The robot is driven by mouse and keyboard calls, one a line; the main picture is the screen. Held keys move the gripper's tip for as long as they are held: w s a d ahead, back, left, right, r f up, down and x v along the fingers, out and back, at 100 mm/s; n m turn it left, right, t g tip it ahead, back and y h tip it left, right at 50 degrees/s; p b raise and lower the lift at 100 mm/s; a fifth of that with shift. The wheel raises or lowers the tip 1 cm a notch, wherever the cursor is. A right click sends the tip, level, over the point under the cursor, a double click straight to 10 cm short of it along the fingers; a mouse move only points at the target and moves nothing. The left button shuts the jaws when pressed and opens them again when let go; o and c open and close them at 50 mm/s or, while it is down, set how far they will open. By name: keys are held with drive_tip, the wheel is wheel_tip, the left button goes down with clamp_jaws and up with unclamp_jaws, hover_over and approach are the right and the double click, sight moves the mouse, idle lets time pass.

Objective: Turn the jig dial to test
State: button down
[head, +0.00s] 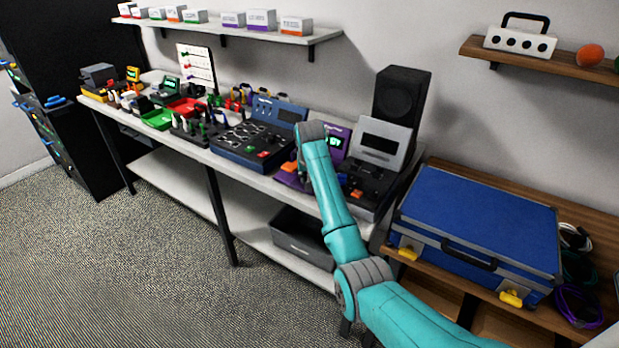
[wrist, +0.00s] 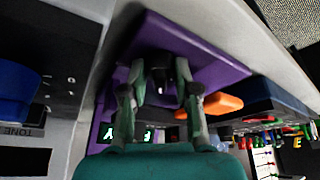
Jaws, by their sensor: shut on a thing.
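The purple jig (head: 291,181) stands on the workbench, partly hidden behind my arm in the head view. In the wrist view its purple plate (wrist: 205,62) fills the middle. The jig's dial, a small dark knob (wrist: 159,72), sits between my fingertips. My gripper (wrist: 161,84) is shut on the dial from both sides. The way the dial points and its marks cannot be read. A lit display with green letters (head: 334,142) shows on the jig, partly covered by my arm.
An orange part (wrist: 221,104) lies beside my finger. A dark grey device (head: 372,182) stands right of the jig, and a blue panel (head: 245,145) with round openings stands left. A black speaker (head: 401,95) stands behind. A blue case (head: 478,215) sits at the right.

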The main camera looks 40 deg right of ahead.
drive_tip(key=m+g+h, duration=0.1)
drive_tip(key=m, duration=0.2)
drive_tip(key=shift+w+a+m, duration=0.1)
drive_tip(key=shift+m, duration=0.3)
drive_tip(key=m+g, duration=0.1)
drive_tip(key=m, duration=0.3)
drive_tip(key=shift+w+g+h, duration=0.1)
drive_tip(key=shift+g+h, duration=0.2)
drive_tip(key=shift+g, duration=0.1)
drive_tip(key=m+g, duration=0.1)
drive_tip(key=m, duration=0.3)
drive_tip(key=shift+m+g, duration=0.4)
drive_tip(key=shift+w+m+g, duration=0.1)
drive_tip(key=shift+m+g, duration=0.4)
drive_tip(key=shift+m, duration=1.3)
drive_tip(key=c, duration=0.9)
unclamp_jaws()
